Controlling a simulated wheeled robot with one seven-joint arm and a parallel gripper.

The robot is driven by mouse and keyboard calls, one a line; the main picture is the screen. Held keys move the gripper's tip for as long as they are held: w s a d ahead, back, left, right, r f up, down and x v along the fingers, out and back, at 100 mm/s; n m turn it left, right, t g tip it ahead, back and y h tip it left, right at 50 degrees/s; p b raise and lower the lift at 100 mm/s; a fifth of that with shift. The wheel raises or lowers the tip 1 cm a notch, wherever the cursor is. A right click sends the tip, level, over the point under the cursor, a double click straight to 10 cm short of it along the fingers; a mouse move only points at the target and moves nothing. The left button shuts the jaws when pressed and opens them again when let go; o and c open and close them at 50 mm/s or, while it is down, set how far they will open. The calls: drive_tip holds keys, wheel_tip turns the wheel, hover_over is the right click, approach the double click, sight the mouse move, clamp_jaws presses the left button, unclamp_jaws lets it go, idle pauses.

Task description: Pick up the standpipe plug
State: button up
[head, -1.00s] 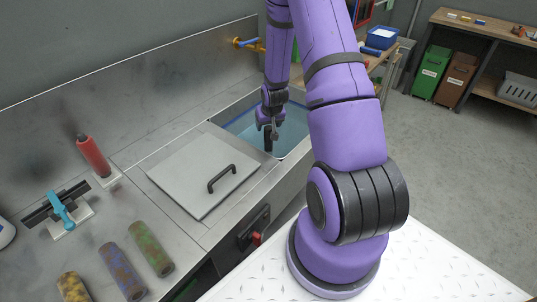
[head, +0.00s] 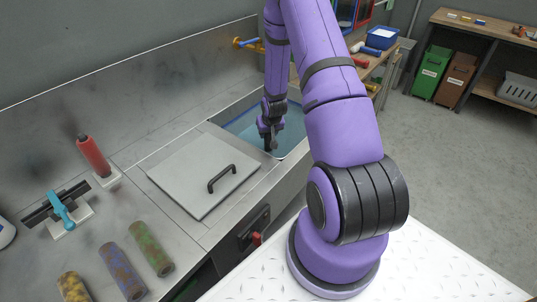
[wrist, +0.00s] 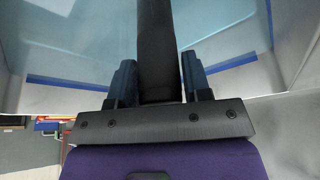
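The standpipe plug shows in the wrist view as a dark upright cylinder (wrist: 157,45) that runs between the two fingers of my gripper (wrist: 160,75). In the head view my gripper (head: 269,140) is over the water-filled sink basin (head: 291,138), with its fingers pointing down around the plug, which is mostly hidden there. One finger is on each side of the plug, very close to it. I cannot tell whether they press on it. The plug's lower end is not clear in either view.
A grey lid (head: 195,180) with a black handle lies left of the basin. A brass tap (head: 245,43) is on the back wall. A red bottle (head: 93,157), a blue-handled squeegee (head: 61,210) and several coloured rolls (head: 151,249) are on the counter at left.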

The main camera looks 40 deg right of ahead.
clamp_jaws()
drive_tip(key=shift+r, duration=0.1)
